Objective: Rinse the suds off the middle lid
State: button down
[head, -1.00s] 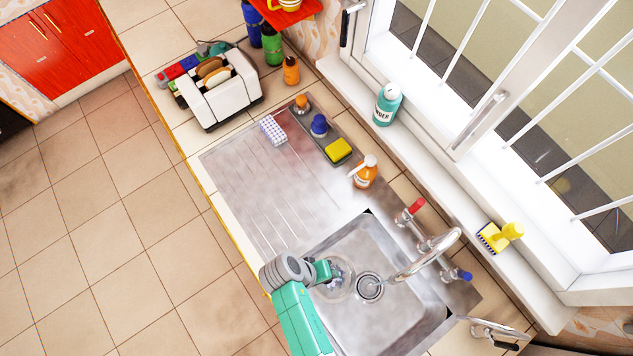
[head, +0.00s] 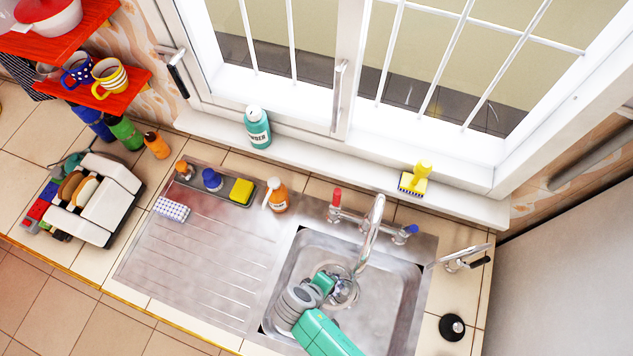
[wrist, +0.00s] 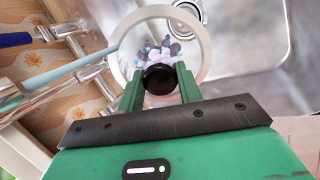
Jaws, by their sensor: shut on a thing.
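My gripper (wrist: 160,92) is shut on the black knob (wrist: 159,78) of a round glass lid (wrist: 203,58) with a pale rim. White and purplish suds (wrist: 165,50) cling to the glass just beyond the knob. In the head view my gripper (head: 328,282) is low over the sink basin (head: 388,315), near the drain, with the lid partly hidden. The curved tap spout (head: 375,225) reaches over the basin beside the lid. In the wrist view a pale blue streak (wrist: 72,67), which looks like running water, reaches the lid's rim from the tap side.
Red and blue tap handles (head: 406,233) stand behind the basin. The ribbed drainboard (head: 205,265) is mostly clear. A black plug (head: 452,327) lies at the right.

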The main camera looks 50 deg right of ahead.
aim_at(339, 278)
jog(key=shift+s+d+f, duration=0.15)
jog(key=shift+d, duration=0.55)
jog(key=shift+s+d+f, duration=0.15)
jog(key=shift+s+d, duration=0.05)
jog(key=shift+d, duration=0.55)
jog(key=shift+s+d+f, duration=0.15)
jog(key=shift+d, duration=0.55)
jog(key=shift+s+a, duration=0.1)
jog(key=shift+a, duration=0.05)
jog(key=shift+s+a+p, duration=0.25)
jog(key=shift+a+p, duration=0.1)
jog(key=shift+p, duration=0.15)
jog(key=shift+w+d, duration=0.4)
jog(key=shift+d, duration=0.1)
jog(key=shift+a, duration=0.1)
